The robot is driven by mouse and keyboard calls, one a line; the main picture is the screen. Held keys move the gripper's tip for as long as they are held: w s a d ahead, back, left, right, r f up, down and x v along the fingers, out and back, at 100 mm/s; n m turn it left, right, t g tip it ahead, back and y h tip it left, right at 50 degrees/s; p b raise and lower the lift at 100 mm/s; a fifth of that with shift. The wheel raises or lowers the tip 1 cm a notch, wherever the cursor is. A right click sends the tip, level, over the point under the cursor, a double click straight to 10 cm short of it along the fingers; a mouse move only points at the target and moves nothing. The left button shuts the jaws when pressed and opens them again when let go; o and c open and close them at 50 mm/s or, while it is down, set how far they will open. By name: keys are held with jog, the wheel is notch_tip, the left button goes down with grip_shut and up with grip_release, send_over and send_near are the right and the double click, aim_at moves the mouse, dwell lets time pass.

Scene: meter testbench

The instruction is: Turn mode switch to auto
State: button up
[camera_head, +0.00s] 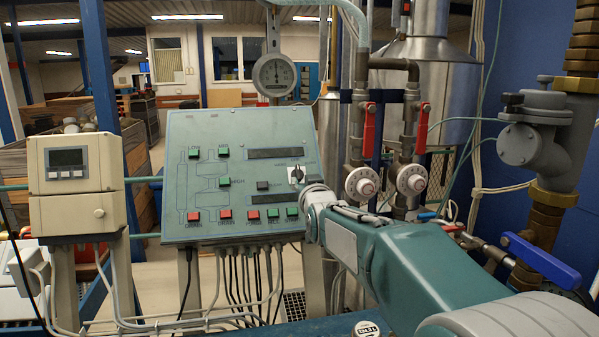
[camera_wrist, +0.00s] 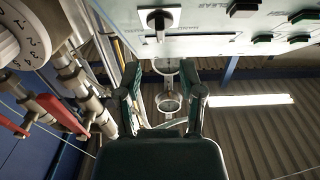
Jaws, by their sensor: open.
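The mode switch is a small black knob on a white plate (camera_head: 296,175) on the right side of the sloped teal control panel (camera_head: 180,160). In the wrist view the switch (camera_wrist: 160,20) shows at the top, on the panel face, which runs along the upper edge. My gripper (camera_wrist: 161,75) is open and empty, with its two dark green fingers apart. The fingertips appear just below the switch in that picture and apart from it. In the head view my arm comes from the lower right to the panel's right edge; its fingers cannot be made out there.
Green and red buttons (camera_head: 224,214) and dark displays sit on the panel. A round gauge (camera_head: 274,75) stands behind it. Pipes with red levers (camera_head: 369,128) and white dials (camera_head: 362,183) stand close to the right of the panel. A beige meter box (camera_head: 77,168) is at left.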

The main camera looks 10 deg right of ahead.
aim_at(299, 173)
jog(key=w, duration=0.7)
jog(key=shift+w, duration=0.3)
grip_shut()
jog(key=shift+f, duration=0.1)
